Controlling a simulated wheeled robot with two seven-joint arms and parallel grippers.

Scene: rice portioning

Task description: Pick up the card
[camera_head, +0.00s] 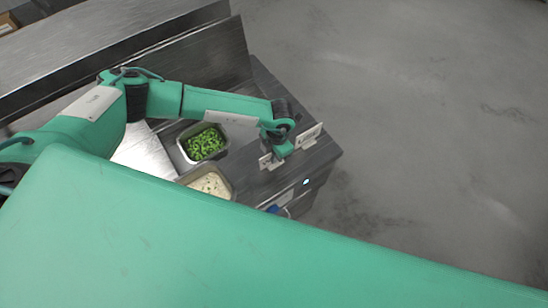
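My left gripper (290,148) reaches over the right end of the steel counter and points down. Its two pale finger plates stand wide apart, one on each side of the green wrist, and I see nothing held between them. I cannot make out the card for certain. A small pale flat piece (285,198) shows at the counter's front edge, below the gripper and apart from it, but I cannot tell if it is the card. My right gripper is not in view.
A metal pan of green vegetables (204,143) and a pan of rice (209,184) sit in the counter (318,152) left of the gripper. A small blue thing (273,209) is at the front edge. Grey floor (430,130) lies open at right. My green body hides the foreground.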

